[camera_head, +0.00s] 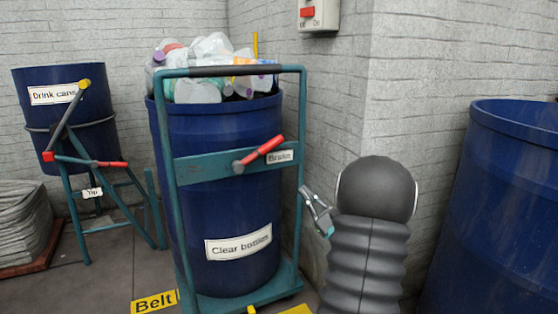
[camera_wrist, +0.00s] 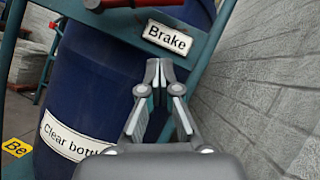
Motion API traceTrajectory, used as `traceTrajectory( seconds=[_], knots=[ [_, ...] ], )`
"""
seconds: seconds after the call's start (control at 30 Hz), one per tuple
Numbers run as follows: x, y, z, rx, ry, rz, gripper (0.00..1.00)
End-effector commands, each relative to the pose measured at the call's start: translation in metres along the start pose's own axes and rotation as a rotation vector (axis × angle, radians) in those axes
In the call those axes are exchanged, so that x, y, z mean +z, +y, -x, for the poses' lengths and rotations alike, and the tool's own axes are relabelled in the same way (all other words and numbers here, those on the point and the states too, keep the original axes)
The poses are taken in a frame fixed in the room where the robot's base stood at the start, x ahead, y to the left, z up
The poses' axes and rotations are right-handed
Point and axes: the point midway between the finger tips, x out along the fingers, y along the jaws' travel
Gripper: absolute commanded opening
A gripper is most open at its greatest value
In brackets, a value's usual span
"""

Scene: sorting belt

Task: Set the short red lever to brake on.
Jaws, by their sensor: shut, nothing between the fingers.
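The short red lever (camera_head: 259,154) is on the teal crossbar of the trolley in the head view. It slants up to the right from its grey pivot, its red end beside the "Brake" label (camera_head: 280,157). In the wrist view, part of the red lever (camera_wrist: 130,3) shows at the top edge, with the "Brake" label (camera_wrist: 167,37) below and right of it. My gripper (camera_head: 318,208) is to the right of the trolley frame, lower than the lever and apart from it. In the wrist view my gripper's fingertips (camera_wrist: 159,70) are together and empty, below the label.
The trolley (camera_head: 221,167) carries a blue "Clear bottles" drum (camera_head: 226,215) heaped with bottles. A "Drink cans" drum (camera_head: 95,125) on a tipping stand with red-ended levers is at left. A grey brick wall (camera_head: 333,110) stands close behind my gripper. Another blue drum (camera_head: 510,210) is at right.

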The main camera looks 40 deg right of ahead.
Motion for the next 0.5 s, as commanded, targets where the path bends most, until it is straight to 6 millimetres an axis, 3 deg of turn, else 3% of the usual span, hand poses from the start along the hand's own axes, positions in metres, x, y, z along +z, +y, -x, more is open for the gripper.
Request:
traceTrajectory(
  seconds=[0.33,0.5],
  knots=[
    [0.0,-0.001,-0.001,-0.002,0.0,0.001,0.0],
    [0.001,-0.001,-0.014,0.001,-0.002,0.002,0.0]
  ],
)
